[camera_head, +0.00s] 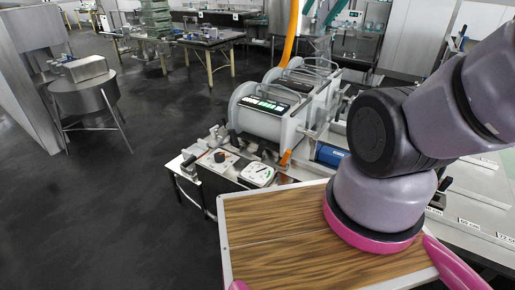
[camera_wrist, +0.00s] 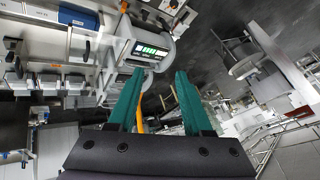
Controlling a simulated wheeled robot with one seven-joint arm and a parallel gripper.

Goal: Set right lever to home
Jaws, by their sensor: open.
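The press (camera_head: 270,118) is a pale drum-shaped machine with a small lit display, standing mid-picture in the head view. Its display also shows in the wrist view (camera_wrist: 150,50), tilted. Dark lever-like handles (camera_head: 190,166) stand at the front panel below the drum, and an orange handle (camera_head: 286,157) sits at the panel's right. I cannot tell which one is the right lever or how it is set. My gripper (camera_wrist: 159,76) shows in the wrist view with two teal fingers spread apart and nothing between them. It is apart from the press. In the head view the gripper is hidden.
A round metal vat (camera_head: 84,95) stands at left. Dark floor (camera_head: 110,210) is clear left of the press.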

